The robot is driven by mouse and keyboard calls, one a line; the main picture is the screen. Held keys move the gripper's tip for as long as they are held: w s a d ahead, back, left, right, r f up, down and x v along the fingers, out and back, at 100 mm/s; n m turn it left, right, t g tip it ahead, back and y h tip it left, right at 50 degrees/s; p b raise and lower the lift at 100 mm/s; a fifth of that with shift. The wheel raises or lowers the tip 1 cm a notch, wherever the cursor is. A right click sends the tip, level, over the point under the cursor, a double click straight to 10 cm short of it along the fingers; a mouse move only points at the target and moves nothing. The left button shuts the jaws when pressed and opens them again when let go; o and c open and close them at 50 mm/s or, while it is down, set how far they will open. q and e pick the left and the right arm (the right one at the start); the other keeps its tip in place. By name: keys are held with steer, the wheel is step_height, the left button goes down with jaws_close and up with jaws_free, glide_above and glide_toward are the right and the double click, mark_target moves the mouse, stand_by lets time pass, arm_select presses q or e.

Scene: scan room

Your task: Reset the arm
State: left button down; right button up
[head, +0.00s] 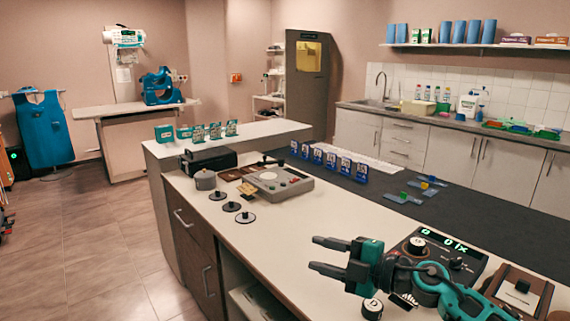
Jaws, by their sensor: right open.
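My right gripper (330,255) is in the lower middle of the head view, above the front part of the white counter (250,240). Its two dark fingers point left and stand apart, with nothing between them. My right arm (460,296), teal and black, reaches in from the lower right corner. It passes in front of a dark device with a lit green display (447,243) and hides part of it. My left gripper does not show.
Near the gripper are a round knob marked D (372,309) and a brown box (518,290). A grey control panel (277,182), black discs (231,206) and a row of blue cards (328,160) stand farther back. The counter left of the fingers is clear.

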steer(key=s+d+f+m+t+h, duration=0.35)
steer(key=s+d+m+h, duration=0.3)
steer(key=m, duration=0.45)
steer(key=s+d+f+m+t+h, duration=0.2)
steer(key=s+d+f+m+h, duration=0.25)
steer(key=m+h, duration=0.45)
steer(key=s+d+f+m+g+y, duration=0.1)
steer(key=s+f+g, duration=0.25)
steer(key=s, duration=0.45)
steer(key=s+f+m+g, duration=0.1)
steer(key=s+f+g, duration=0.1)
steer(key=s+g, duration=0.35)
steer(key=s+d+f+m+g+y, duration=0.1)
steer(key=s+f+g, duration=0.15)
steer(key=s, duration=0.65)
steer(key=w+a+f+t+y, duration=0.1)
steer(key=w+a+f+t, duration=0.2)
steer(key=w+f+t, duration=0.4)
step_height(320, 180, down, 2)
steer(key=shift+w+a+f+n+t, duration=0.2)
steer(key=shift+w+n+t, duration=0.05)
steer(key=shift+n+t, duration=0.05)
